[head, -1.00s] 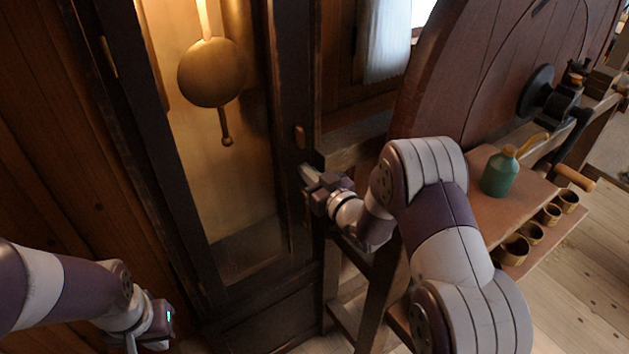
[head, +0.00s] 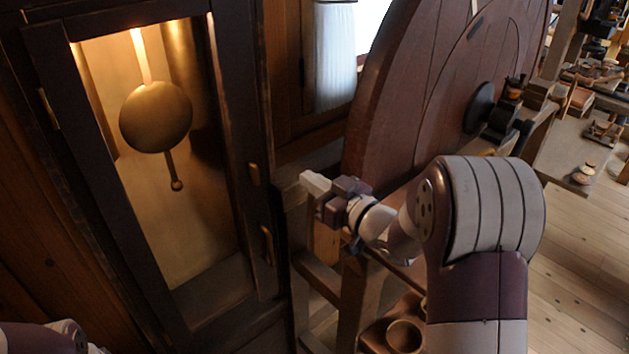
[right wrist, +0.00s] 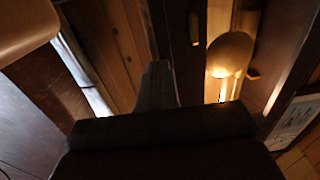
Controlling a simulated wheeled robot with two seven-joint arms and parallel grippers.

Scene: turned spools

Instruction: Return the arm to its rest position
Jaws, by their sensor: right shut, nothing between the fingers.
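My right gripper (head: 312,184) is shut and empty. In the head view it points left, in front of the wooden frame beside the tall clock case, apart from the case's brass handle as far as I can tell. In the right wrist view its shut fingers (right wrist: 158,88) show at the middle with nothing between them. My left arm (head: 45,338) shows only as a piece at the bottom left of the head view; its gripper is out of frame.
The clock case has a glazed door (head: 240,150) with a brass pendulum (head: 156,117) behind it, also in the right wrist view (right wrist: 230,55). A large wooden wheel (head: 395,110) stands behind my right arm. A wooden cup (head: 405,335) sits low near that arm.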

